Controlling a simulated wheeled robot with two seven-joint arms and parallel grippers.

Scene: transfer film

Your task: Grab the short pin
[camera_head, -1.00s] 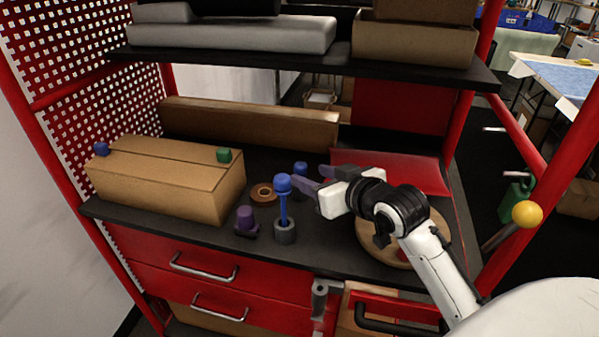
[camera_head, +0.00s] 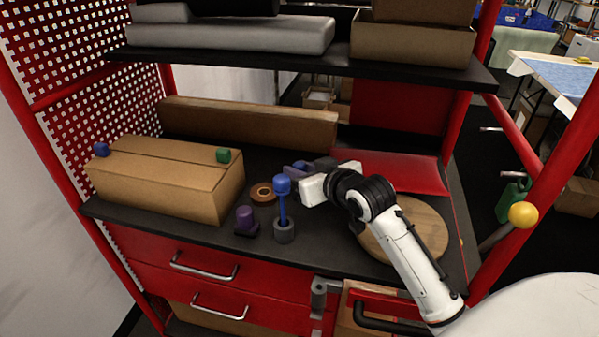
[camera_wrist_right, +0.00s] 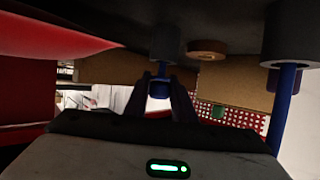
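The short blue pin (camera_wrist_right: 159,87) stands in a dark grey holder (camera_wrist_right: 165,45), shown upside down in the right wrist view. In the head view it is mostly hidden by my right gripper (camera_head: 298,169). In the wrist view the fingers of my right gripper (camera_wrist_right: 163,88) are on either side of the pin's head, and they look open around it. I cannot tell if they touch it. The tall blue pin (camera_head: 282,200) stands upright in its own grey holder (camera_head: 284,231), nearer the front edge. My left gripper is not in view.
A purple piece (camera_head: 245,219) stands left of the tall pin. A brown ring (camera_head: 262,193) lies behind it. A cardboard box (camera_head: 165,180) with blue and green blocks on top is at left. A round wooden board (camera_head: 425,228) lies under my right arm. A shelf (camera_head: 320,63) hangs above.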

